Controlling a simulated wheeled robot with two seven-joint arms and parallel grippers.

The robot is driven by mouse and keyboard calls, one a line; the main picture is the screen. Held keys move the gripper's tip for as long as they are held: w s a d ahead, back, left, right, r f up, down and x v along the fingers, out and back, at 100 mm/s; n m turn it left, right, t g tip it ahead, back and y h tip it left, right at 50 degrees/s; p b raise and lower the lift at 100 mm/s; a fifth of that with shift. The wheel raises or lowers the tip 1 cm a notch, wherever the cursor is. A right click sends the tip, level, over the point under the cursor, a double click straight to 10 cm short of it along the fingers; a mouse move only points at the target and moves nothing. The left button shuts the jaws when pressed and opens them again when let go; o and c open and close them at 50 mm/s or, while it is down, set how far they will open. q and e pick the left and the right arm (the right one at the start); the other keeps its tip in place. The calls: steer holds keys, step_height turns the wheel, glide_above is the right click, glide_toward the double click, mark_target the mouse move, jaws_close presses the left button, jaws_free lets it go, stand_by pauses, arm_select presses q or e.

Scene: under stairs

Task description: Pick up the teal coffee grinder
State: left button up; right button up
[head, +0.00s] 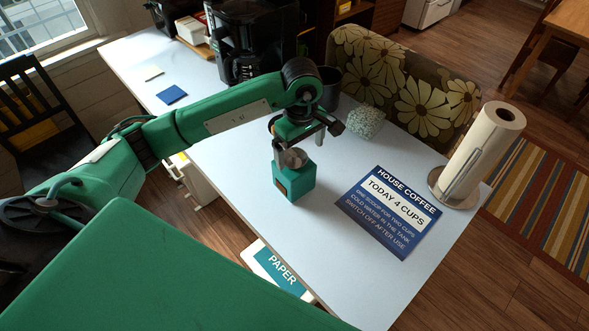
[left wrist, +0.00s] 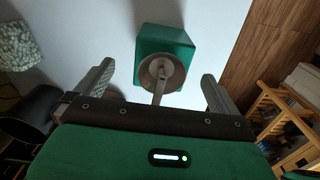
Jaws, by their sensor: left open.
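The teal coffee grinder (head: 295,182) stands upright on the pale table, near its left edge. It has a square teal body with a round metal bowl and crank on top. My left gripper (head: 306,138) is above it, pointing down. In the left wrist view the grinder (left wrist: 178,42) lies ahead between the two fingers of my left gripper (left wrist: 160,85), with a gap on each side. The fingers are open and empty. My right gripper is not in view.
A blue coffee sign (head: 389,212) lies right of the grinder. A paper towel roll (head: 484,150) stands at the right edge. The near table surface is clear.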

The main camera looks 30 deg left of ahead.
mark_target(296, 159)
arm_select(q)
step_height(296, 159, down, 2)
steer(key=shift+f, duration=0.1)
steer(key=shift+f+p, duration=0.15)
steer(key=shift+p, duration=0.25)
steer(key=shift+a+f+p, duration=0.2)
steer(key=shift+f+p, duration=0.1)
steer(key=f, duration=0.1)
steer(key=f+p, duration=0.2)
steer(key=shift+s+a+f, duration=0.15)
steer(key=shift+a+f, duration=0.2)
steer(key=shift+f, duration=0.3)
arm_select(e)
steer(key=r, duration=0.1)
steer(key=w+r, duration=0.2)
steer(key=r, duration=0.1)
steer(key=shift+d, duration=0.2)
arm_select(q)
steer(key=shift+c, duration=0.4)
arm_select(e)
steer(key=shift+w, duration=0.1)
arm_select(q)
steer(key=c, duration=1.2)
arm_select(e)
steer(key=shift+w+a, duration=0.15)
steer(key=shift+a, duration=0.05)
